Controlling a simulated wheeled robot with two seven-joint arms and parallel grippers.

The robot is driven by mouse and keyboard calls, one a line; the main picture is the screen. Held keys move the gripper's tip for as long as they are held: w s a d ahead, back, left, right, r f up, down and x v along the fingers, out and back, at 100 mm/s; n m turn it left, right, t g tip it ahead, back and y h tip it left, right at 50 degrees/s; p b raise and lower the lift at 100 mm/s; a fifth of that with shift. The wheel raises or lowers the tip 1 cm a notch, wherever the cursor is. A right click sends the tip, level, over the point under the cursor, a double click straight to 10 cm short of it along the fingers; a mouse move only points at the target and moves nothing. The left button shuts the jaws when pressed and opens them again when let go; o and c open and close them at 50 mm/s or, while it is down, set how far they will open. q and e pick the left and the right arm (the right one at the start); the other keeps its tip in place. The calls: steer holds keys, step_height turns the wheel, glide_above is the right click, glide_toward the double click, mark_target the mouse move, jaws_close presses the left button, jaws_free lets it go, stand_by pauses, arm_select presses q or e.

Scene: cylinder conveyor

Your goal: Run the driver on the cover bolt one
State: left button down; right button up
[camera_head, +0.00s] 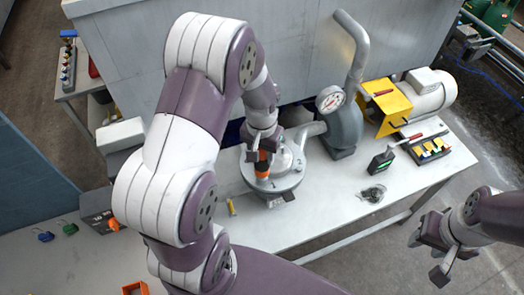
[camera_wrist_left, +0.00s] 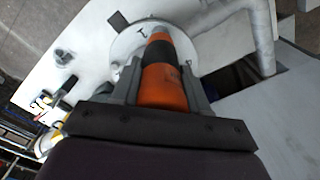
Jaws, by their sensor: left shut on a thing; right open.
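My left gripper (camera_head: 262,145) is shut on an orange and black driver (camera_head: 262,165), above the round grey cover (camera_head: 285,185) of the pump. In the left wrist view the driver (camera_wrist_left: 164,82) points away from the jaws toward the cover (camera_wrist_left: 128,42). The number marks 1 and 2 show on the cover. Bolt one itself is hidden by the driver, and I cannot tell whether the tip touches it. My right gripper (camera_head: 440,262) is open and empty, off the right side of the table.
A grey pump body with a gauge (camera_head: 330,98) and a bent pipe (camera_head: 352,60) stands right of the cover. A yellow guard (camera_head: 386,106) and motor (camera_head: 428,92) are further right. A green-black box (camera_head: 381,162), a small dish (camera_head: 373,193) and a yellow piece (camera_head: 231,207) lie on the table.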

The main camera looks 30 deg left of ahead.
arm_select(q)
steer(key=shift+f+b, duration=0.4)
steer(key=shift+f, duration=0.2)
steer(key=shift+s+f, duration=0.1)
steer(key=shift+f, duration=0.2)
stand_by(1.3)
steer(key=shift+r, duration=0.1)
steer(key=shift+p, duration=0.3)
step_height(320, 180, up, 2)
steer(key=shift+r+p, duration=0.1)
steer(key=shift+p, duration=0.8)
steer(key=shift+r+p, duration=0.65)
steer(key=shift+r, duration=0.05)
